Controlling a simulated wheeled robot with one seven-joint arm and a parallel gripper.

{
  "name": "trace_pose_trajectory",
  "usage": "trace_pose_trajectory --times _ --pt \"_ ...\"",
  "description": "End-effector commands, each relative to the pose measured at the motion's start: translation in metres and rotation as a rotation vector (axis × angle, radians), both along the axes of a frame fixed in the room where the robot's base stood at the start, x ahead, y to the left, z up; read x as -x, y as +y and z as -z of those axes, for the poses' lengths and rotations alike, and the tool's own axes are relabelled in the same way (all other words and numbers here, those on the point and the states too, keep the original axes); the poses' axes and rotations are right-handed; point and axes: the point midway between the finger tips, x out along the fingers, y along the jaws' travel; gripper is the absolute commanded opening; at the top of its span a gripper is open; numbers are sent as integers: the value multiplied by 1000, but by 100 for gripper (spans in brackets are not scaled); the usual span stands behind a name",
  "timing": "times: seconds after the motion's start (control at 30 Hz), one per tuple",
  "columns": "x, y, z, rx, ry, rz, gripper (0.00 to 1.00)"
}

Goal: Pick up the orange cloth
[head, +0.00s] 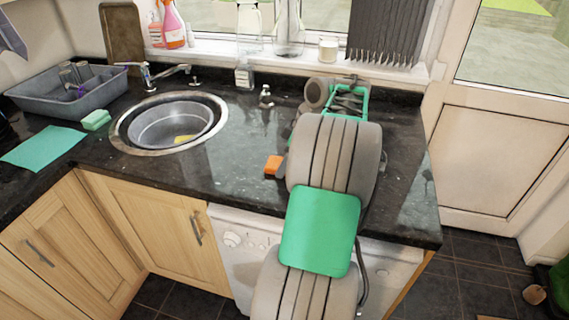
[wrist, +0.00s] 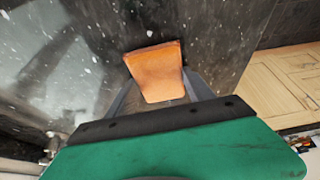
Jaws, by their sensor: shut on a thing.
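The orange cloth (wrist: 157,70) shows in the wrist view as a small folded orange piece between the fingers of my gripper (wrist: 160,95). My gripper is shut on it. In the head view the orange cloth (head: 273,166) shows at the left of my arm, over the dark granite worktop near its front part. My arm hides most of the gripper in the head view. I cannot tell whether the cloth touches the worktop.
A round sink (head: 168,125) lies left of my arm. A green sponge (head: 96,119), a teal cloth (head: 43,147) and a grey basin (head: 70,95) are farther left. A small bottle (head: 265,96) stands behind.

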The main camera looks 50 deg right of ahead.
Motion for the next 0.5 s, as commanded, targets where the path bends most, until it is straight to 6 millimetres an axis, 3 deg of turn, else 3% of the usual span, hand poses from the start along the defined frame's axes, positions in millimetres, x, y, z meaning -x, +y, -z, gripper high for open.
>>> trace_pose_trajectory --times 0.17,0.27,0.5 --pt "0 -1 -17 3 -3 -1 21" --pt "0 -2 -39 5 -2 -1 21" --pt "44 36 -102 5 -1 3 21"
